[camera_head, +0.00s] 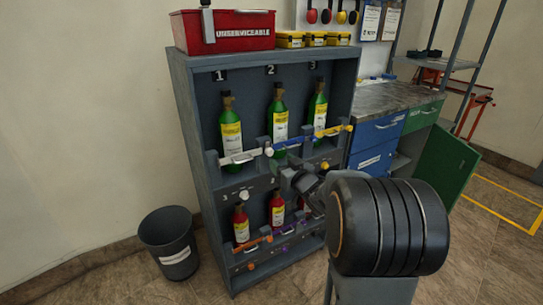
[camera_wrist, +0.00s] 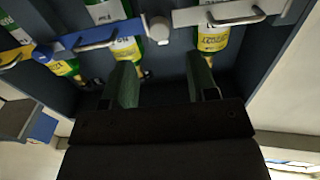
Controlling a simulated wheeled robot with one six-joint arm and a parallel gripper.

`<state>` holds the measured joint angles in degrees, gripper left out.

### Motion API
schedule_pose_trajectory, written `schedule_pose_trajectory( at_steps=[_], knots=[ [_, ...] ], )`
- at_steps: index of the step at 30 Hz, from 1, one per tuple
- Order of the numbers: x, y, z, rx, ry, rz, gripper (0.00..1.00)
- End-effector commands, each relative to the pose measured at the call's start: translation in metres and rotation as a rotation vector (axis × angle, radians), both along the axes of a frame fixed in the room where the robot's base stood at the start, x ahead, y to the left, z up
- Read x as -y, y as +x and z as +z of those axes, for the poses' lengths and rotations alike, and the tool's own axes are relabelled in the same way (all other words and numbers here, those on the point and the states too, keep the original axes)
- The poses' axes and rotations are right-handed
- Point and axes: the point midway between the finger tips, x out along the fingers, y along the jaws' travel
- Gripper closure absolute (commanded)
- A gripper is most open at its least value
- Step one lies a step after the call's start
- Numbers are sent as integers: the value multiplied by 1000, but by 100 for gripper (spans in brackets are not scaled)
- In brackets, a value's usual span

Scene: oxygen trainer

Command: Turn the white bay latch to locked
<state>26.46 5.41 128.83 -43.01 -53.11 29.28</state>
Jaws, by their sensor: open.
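The white bay latch is a white bar (camera_head: 238,157) with a handle, across the green cylinder (camera_head: 231,130) in bay 1 of the grey cabinet. A round white knob (camera_head: 269,151) is at its right end. In the wrist view, which looks upside down, the white bar (camera_wrist: 230,14) is at the top right and the knob (camera_wrist: 158,29) at the top centre. My gripper (camera_head: 283,168) is just below and right of the knob. In the wrist view my gripper (camera_wrist: 161,68) is open and empty, its fingers apart, with the knob beyond the gap. No contact shows.
A blue latch bar (camera_head: 290,143) and a yellow one (camera_head: 335,131) cross bays 2 and 3. Red cylinders (camera_head: 241,224) stand on the lower shelf. A red bin (camera_head: 228,32) is on top of the cabinet (camera_head: 190,120). A dark waste bin (camera_head: 168,240) stands on the floor at left.

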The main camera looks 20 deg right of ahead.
Motion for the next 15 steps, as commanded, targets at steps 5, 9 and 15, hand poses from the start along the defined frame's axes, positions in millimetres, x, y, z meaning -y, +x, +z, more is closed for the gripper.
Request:
schedule_pose_trajectory(
  at_steps=[5, 9, 15],
  knots=[
    [-4, 34, -2, 0, 0, 1, 47],
    [-7, 53, -1, 0, -1, 1, 47],
    [-8, 70, 0, 0, 0, 0, 47]
  ],
)
